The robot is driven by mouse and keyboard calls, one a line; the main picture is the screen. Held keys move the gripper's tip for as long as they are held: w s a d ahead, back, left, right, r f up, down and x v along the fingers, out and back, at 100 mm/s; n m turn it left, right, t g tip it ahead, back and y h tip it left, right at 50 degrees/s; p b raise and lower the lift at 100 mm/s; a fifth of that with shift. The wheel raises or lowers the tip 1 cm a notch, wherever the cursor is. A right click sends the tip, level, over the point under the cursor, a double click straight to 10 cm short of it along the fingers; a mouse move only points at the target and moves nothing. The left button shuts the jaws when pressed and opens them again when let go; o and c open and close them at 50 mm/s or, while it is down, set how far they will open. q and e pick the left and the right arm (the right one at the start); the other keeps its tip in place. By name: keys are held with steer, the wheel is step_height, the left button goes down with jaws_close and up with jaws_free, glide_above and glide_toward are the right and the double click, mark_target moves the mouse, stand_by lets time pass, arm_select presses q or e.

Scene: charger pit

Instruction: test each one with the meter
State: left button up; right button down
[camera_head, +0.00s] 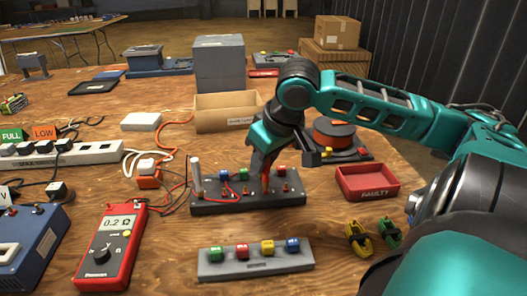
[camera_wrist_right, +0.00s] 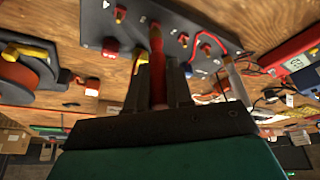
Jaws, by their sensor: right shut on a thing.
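The red meter (camera_head: 111,248) lies at the front left, its display reading 0.2 Ω. A dark test board (camera_head: 235,206) sits mid-table with coloured caps, posts and red leads on it; a pale upright probe (camera_head: 196,175) stands at its left end, also in the right wrist view (camera_wrist_right: 236,82). My right gripper (camera_head: 267,158) is over the board's right half, shut on a red probe (camera_wrist_right: 157,72) that points down at the board. Whether its tip touches a post is unclear. A grey strip (camera_head: 255,266) in front holds green, red, yellow and blue blocks. My left gripper is out of view.
A power strip (camera_head: 62,155) and cables crowd the left. An open cardboard box (camera_head: 228,117) and a red-black reel (camera_head: 335,135) stand behind.

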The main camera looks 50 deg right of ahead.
steer(key=shift+f, duration=0.25)
steer(key=shift+p, duration=0.65)
stand_by(0.6)
steer(key=shift+f, duration=0.25)
stand_by(0.7)
steer(key=c, duration=0.6)
jaws_free()
